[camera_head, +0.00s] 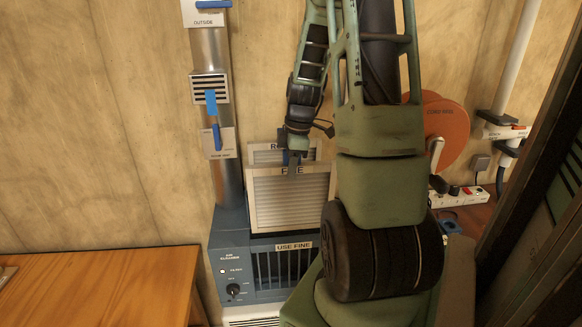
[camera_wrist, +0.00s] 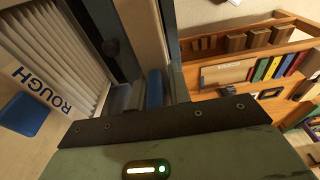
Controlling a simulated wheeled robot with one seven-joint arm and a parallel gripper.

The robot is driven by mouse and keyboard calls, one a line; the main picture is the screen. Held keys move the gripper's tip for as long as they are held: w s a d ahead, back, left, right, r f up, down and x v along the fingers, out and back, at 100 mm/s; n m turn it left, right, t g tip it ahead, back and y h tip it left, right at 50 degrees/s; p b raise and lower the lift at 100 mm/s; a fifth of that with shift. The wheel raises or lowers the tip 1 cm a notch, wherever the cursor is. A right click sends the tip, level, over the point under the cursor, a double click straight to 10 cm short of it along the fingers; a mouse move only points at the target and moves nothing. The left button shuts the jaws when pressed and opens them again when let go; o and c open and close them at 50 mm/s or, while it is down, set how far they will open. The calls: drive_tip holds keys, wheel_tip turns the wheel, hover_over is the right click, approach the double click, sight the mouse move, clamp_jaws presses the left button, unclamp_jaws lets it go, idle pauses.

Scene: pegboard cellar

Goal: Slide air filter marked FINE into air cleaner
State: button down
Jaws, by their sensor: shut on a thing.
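The FINE air filter (camera_head: 288,203), a pale pleated panel in a cream frame, stands upright above the front of the blue-grey air cleaner (camera_head: 228,262). My gripper (camera_head: 292,160) is shut on its top edge. In the wrist view, a blue tab (camera_wrist: 154,88) sits between my fingers, with a cream frame edge beyond it. The ROUGH filter (camera_head: 268,150) stands just behind FINE, mostly hidden in the head view; its pleats and label show in the wrist view (camera_wrist: 62,60). The cleaner carries a USE FINE label. I cannot tell whether FINE's lower edge has entered the cleaner.
A metal duct (camera_head: 212,130) with blue-handled slides rises behind the cleaner at left. A wooden table (camera_head: 110,290) stands at lower left. At right are an orange cord reel (camera_head: 446,125) and a power strip (camera_head: 462,197). A wooden shelf (camera_wrist: 240,45) shows in the wrist view.

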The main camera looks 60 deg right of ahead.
drive_tip(key=shift+f, duration=0.15)
drive_tip(key=b, duration=0.5)
hover_over(291, 219)
drive_tip(key=d, duration=0.1)
drive_tip(key=shift+w+f, duration=0.15)
drive_tip(key=shift+f, duration=1.3)
drive_tip(key=shift+w+f, duration=0.15)
drive_tip(key=shift+f, duration=1.3)
drive_tip(key=shift+f+b, duration=2.35)
drive_tip(key=shift+f, duration=0.75)
drive_tip(key=shift+f+b, duration=2.25)
drive_tip(key=shift+f, duration=0.65)
